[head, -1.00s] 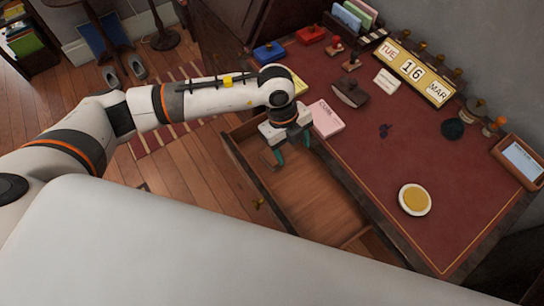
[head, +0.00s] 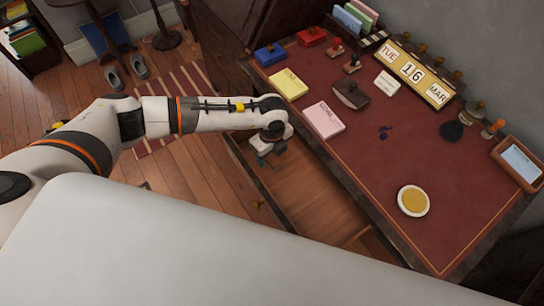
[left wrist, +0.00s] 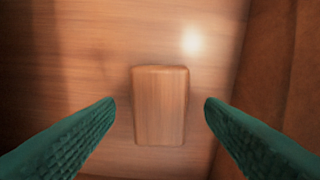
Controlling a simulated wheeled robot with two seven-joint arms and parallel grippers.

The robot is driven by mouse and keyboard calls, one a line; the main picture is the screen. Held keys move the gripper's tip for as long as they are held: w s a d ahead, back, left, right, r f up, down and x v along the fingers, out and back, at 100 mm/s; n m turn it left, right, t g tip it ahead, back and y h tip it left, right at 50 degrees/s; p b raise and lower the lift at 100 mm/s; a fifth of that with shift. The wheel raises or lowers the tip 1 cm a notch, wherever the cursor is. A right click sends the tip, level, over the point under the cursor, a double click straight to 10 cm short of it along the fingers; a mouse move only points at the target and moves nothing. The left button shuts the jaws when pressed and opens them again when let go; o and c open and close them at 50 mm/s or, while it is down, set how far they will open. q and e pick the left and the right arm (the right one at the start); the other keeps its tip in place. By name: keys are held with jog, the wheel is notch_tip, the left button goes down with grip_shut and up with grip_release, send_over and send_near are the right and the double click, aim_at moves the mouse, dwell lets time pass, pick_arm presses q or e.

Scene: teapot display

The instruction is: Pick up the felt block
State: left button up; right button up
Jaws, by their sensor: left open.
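A wood-coloured rectangular block (left wrist: 161,107) with rounded edges lies on the wooden floor of the open drawer (head: 310,195). It appears to be the felt block, though no felt side shows. In the left wrist view it sits between the two green fingers of my left gripper (left wrist: 160,105), with a gap on each side. My left gripper (head: 266,160) is open and reaches down into the drawer's far left end in the head view. The block is hidden there by the gripper and arm. My right gripper is not in view.
The red desk top (head: 375,170) beside the drawer carries a yellow pad (head: 288,84), a pink pad (head: 324,118), a dark brown blotter (head: 351,95), several stamps and a round yellow-topped dish (head: 413,201). Drawer walls surround the gripper closely.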

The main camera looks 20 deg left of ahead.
aim_at(272, 156)
pick_arm(q)
jog(key=shift+f, duration=0.85)
jog(key=shift+c, duration=0.5)
jog(key=c, duration=1)
jog(key=shift+r, duration=0.1)
notch_tip(272, 156, up, 10)
